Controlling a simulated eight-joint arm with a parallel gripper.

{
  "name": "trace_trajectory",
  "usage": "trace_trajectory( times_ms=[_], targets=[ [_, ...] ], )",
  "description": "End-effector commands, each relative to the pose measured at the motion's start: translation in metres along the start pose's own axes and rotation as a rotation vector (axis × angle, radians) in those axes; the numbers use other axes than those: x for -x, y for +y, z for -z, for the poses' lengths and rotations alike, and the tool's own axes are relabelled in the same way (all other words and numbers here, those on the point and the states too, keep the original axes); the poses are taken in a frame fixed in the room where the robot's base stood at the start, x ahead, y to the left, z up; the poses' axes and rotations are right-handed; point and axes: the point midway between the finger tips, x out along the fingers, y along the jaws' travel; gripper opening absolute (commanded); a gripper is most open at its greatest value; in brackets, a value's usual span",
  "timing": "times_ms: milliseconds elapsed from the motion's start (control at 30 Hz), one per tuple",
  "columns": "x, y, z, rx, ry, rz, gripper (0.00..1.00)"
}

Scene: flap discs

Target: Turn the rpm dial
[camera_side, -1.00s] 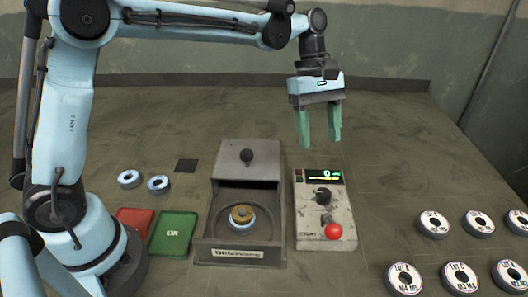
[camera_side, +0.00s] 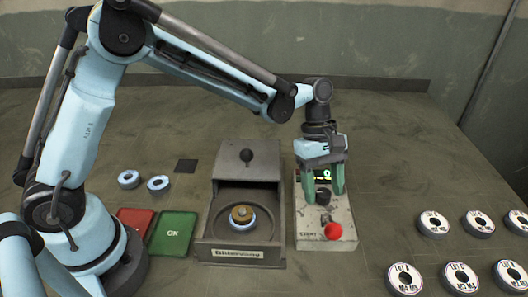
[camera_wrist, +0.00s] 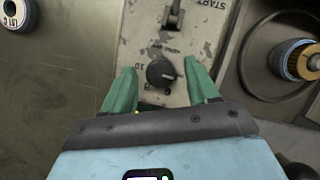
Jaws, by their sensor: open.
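The rpm dial is a black round knob (camera_wrist: 161,73) on a worn pale control box (camera_side: 325,229). In the side view the dial (camera_side: 323,194) shows between the green fingers. My gripper (camera_side: 324,199) is open above the box, with one finger on each side of the dial. In the wrist view the fingertips of my gripper (camera_wrist: 160,80) stand apart, left and right of the knob, with nothing between them but the knob. I cannot tell whether the fingers touch the knob. The box's small display is partly hidden behind the gripper.
The box also has a lever (camera_wrist: 174,14) and a red button (camera_side: 333,231). A grey open-front machine (camera_side: 246,160) holding a disc (camera_side: 242,216) stands close on the left. Several labelled discs (camera_side: 433,224) lie at right. Green (camera_side: 172,234) and red trays lie at left.

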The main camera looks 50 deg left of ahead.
Motion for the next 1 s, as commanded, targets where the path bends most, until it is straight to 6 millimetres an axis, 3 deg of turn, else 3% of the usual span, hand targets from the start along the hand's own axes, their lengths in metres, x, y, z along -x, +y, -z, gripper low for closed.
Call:
trace_trajectory(
  times_ms=[233,600,1000],
  targets=[
    [-0.001,0.0,0.0,0.0,0.0,0.0,0.59],
    [-0.0006,-0.0001,0.0,0.0,0.0,0.0,0.05],
    [-0.0003,0.0007,0.0001,-0.077,0.0,0.033,0.05]
  ],
)
